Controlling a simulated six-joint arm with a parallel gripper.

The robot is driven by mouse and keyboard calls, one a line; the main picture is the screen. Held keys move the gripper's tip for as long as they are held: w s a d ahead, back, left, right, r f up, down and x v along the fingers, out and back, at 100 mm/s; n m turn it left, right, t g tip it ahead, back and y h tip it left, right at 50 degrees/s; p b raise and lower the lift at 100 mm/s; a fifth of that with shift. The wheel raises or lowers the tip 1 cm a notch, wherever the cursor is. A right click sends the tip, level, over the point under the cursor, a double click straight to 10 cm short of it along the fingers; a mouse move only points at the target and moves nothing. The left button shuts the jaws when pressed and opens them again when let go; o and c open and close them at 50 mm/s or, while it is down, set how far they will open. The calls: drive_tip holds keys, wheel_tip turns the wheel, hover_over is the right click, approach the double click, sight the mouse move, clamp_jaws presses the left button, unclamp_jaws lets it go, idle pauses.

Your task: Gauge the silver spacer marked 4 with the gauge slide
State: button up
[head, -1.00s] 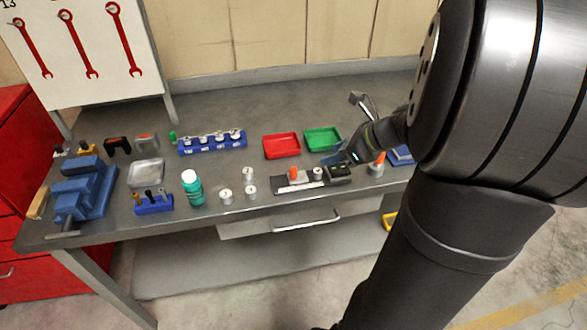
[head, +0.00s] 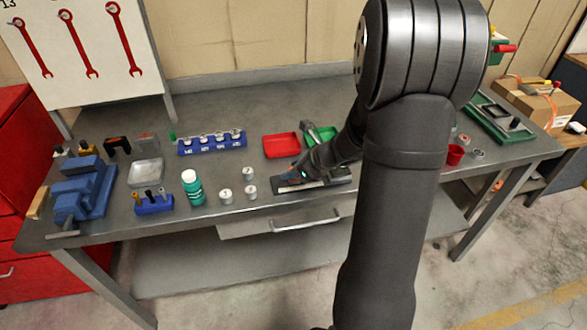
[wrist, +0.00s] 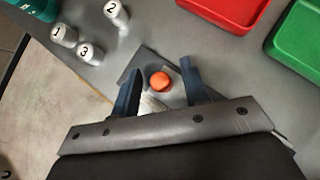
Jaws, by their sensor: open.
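The gauge slide's orange round knob (wrist: 160,82) shows in the wrist view between the two fingers of my open gripper (wrist: 163,74). The fingers stand on either side of the knob, with visible space at each side; I cannot tell how high they are over the plate. The spacer marked 4 is not visible now; my gripper and arm hide the right part of the gauge.
Silver spacers marked 1 (wrist: 64,35), 2 (wrist: 116,13) and 3 (wrist: 90,52) stand left of the gauge. A teal bottle (head: 192,188) stands beyond them. A red tray (head: 281,146) and a green tray (head: 322,134) lie behind the gauge.

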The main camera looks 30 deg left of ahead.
drive_tip(key=shift+a+f, duration=0.1)
drive_tip(key=shift+c, duration=0.2)
drive_tip(key=c, duration=0.7)
drive_tip(key=shift+w+d, duration=1.35)
drive_tip(key=o, duration=0.7)
drive_tip(key=shift+o, duration=0.2)
drive_tip(key=v, duration=1.7)
drive_tip(key=shift+d, duration=0.15)
